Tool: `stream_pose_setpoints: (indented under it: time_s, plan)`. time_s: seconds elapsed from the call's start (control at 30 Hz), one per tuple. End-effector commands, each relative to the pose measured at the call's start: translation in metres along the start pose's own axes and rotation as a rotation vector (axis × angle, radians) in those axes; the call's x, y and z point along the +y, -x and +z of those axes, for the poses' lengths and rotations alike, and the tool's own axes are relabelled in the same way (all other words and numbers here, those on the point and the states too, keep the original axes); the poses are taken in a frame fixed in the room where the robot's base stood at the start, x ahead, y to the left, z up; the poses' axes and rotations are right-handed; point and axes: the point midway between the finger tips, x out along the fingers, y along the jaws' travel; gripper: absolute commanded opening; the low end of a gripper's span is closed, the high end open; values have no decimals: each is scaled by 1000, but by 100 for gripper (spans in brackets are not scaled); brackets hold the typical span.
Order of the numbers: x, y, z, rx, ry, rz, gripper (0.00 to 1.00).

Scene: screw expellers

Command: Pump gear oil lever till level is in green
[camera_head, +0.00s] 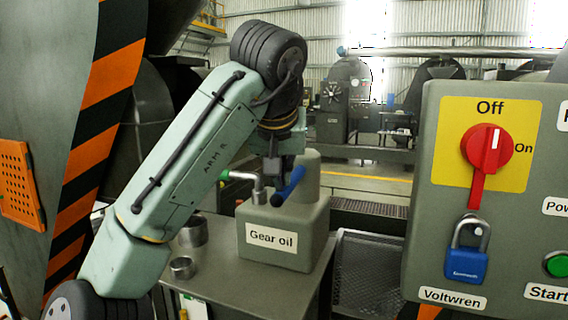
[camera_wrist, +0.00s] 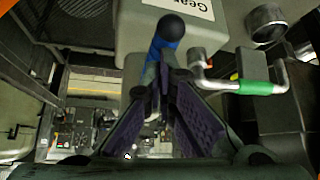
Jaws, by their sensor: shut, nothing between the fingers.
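The grey-green gear oil tank (camera_head: 300,232), labelled "Gear oil", stands on a metal bench. Its lever with a blue grip (camera_head: 290,186) sticks out at the front, tilted; it also shows in the wrist view (camera_wrist: 166,38), with a dark round end. My gripper (camera_head: 283,168) is at the lever, its fingers pointing down. In the wrist view the shut fingertips (camera_wrist: 164,80) come together right by the blue grip, with nothing seen held between them. Whether they touch the lever I cannot tell. No level gauge or green zone can be made out.
Metal cups (camera_head: 182,267) stand on the bench (camera_head: 235,285). A control panel (camera_head: 436,200) with a red switch and blue padlock stands at the right. A striped machine post (camera_head: 95,110) is at the left.

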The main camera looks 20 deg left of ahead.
Motion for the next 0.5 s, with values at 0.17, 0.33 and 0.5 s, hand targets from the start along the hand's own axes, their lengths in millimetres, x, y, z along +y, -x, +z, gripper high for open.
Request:
stream_pose_setpoints:
  time_s: [0.17, 0.33, 0.5]
  plan:
    - [-1, 15, 9, 1, -1, -4, 0]
    - [0, 26, 18, -1, 0, -1, 0]
    - [0, 26, 18, -1, 0, 0, 0]
